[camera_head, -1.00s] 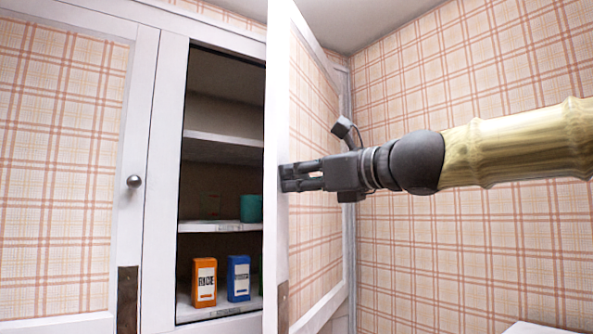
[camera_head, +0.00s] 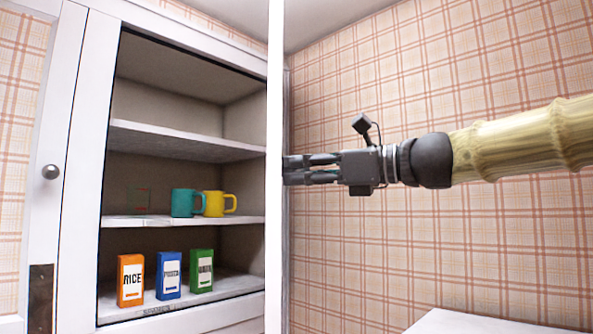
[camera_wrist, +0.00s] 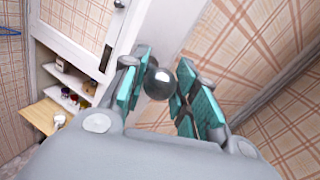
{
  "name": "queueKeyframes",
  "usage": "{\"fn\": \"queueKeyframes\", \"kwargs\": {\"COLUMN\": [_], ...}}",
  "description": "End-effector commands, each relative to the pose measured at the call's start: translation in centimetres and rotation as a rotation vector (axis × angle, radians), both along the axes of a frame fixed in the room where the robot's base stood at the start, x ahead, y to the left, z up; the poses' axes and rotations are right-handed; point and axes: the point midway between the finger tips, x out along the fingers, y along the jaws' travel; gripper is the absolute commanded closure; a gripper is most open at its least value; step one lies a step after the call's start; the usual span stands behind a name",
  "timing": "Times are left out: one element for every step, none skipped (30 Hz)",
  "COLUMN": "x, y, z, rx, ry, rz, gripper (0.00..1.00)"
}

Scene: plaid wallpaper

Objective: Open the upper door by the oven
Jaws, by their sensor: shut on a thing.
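The upper cupboard door (camera_head: 275,260) stands open and is seen nearly edge-on in the head view. In the wrist view its white frame (camera_wrist: 170,30) runs behind a round metal knob (camera_wrist: 158,83). My gripper (camera_head: 287,169) is at the door's face from the right. In the wrist view my gripper (camera_wrist: 160,88) has its teal-padded fingers on both sides of the knob, shut on it. The fingertips are partly hidden by the door edge in the head view.
The open cupboard's shelves hold a teal mug (camera_head: 183,203), a yellow mug (camera_head: 214,204) and rice (camera_head: 131,280), blue (camera_head: 168,275) and green (camera_head: 201,271) boxes. A closed door with a knob (camera_head: 50,172) is on the left. A white surface (camera_head: 470,322) lies lower right.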

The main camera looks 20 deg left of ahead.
Motion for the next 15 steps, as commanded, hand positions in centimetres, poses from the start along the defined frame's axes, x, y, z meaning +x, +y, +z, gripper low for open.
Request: {"fn": "queueKeyframes", "kwargs": {"x": [0.34, 0.34, 0.36, 0.36, 0.36, 0.37, 0.37, 0.37, 0.37, 0.37, 0.37, 0.37, 0.38, 0.38, 0.38], "y": [-0.06, -0.08, -0.1, -0.11, -0.12, -0.14, -0.15, -0.15, -0.16, -0.16, -0.16, -0.17, -0.17, -0.17, -0.17], "z": [-0.43, -0.44, -0.44, -0.45, -0.45, -0.44, -0.45, -0.45, -0.45, -0.45, -0.45, -0.46, -0.46, -0.46, -0.47], "rx": [-0.003, -0.003, -0.004, -0.004, -0.004, -0.004, -0.004, -0.004, -0.004, -0.004, -0.004, -0.004, -0.004, -0.004, -0.004], "ry": [0.005, 0.005, 0.005, 0.005, 0.005, 0.005, 0.005, 0.005, 0.005, 0.005, 0.005, 0.005, 0.005, 0.005, 0.005], "rz": [-0.002, 0.0, 0.001, 0.002, 0.003, 0.003, 0.003, 0.003, 0.003, 0.003, 0.003, 0.003, 0.003, 0.003, 0.002], "gripper": [1.0, 1.0, 1.0, 1.0, 1.0, 1.0, 1.0, 1.0, 1.0, 1.0, 1.0, 1.0, 1.0, 1.0, 0.67]}}
